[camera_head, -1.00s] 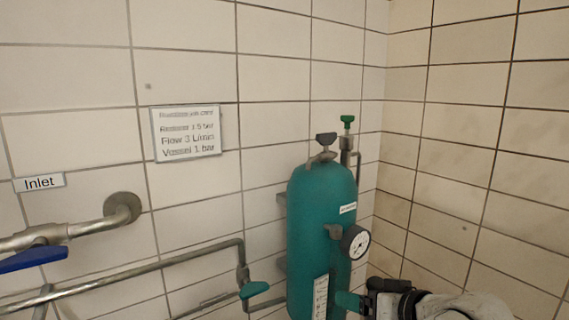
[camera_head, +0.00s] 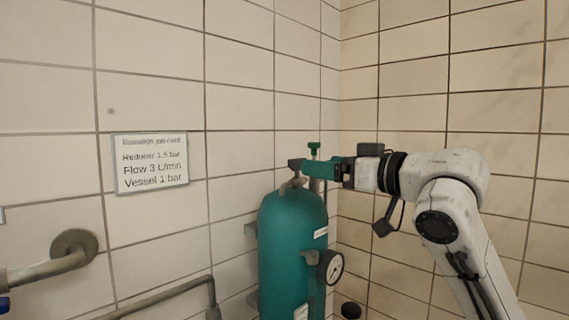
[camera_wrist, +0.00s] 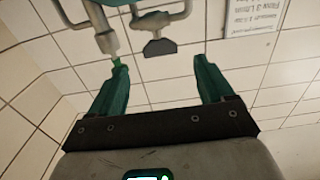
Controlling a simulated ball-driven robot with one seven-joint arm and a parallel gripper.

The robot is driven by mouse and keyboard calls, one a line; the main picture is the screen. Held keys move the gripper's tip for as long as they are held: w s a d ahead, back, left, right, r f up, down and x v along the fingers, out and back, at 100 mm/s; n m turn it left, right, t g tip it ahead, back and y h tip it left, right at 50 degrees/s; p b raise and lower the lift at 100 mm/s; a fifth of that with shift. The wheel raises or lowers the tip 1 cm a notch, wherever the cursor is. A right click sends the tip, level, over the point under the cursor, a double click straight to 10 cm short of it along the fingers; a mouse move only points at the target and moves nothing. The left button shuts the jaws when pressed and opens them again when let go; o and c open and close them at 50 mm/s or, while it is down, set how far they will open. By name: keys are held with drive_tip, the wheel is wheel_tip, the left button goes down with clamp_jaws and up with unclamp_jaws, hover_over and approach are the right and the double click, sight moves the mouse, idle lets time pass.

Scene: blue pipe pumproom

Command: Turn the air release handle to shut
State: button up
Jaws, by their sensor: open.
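A teal pressure vessel (camera_head: 291,250) stands against the wall. On its top is a dark grey handle (camera_head: 296,164), with a small green handle (camera_head: 314,148) just behind it on a separate fitting. I cannot tell from the pictures which one is the air release handle. My gripper (camera_head: 307,168) is open at the vessel top, its teal fingers pointing left. In the wrist view, the dark grey handle (camera_wrist: 159,47) lies beyond the gap between the fingertips (camera_wrist: 157,70), apart from both. The green handle (camera_wrist: 118,63) shows by the left fingertip; I cannot tell if they touch.
A round gauge (camera_head: 330,266) sticks out from the vessel's right side. A sign (camera_head: 150,163) hangs on the tiled wall, and a metal pipe (camera_head: 60,262) runs at the lower left. The wall corner is close behind the vessel.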

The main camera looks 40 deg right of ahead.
sight(299, 163)
drive_tip(key=w+p, duration=0.2)
drive_tip(key=w, duration=0.8)
drive_tip(key=shift+a+p, duration=0.15)
drive_tip(key=shift+p, duration=0.15)
drive_tip(key=c, duration=1)
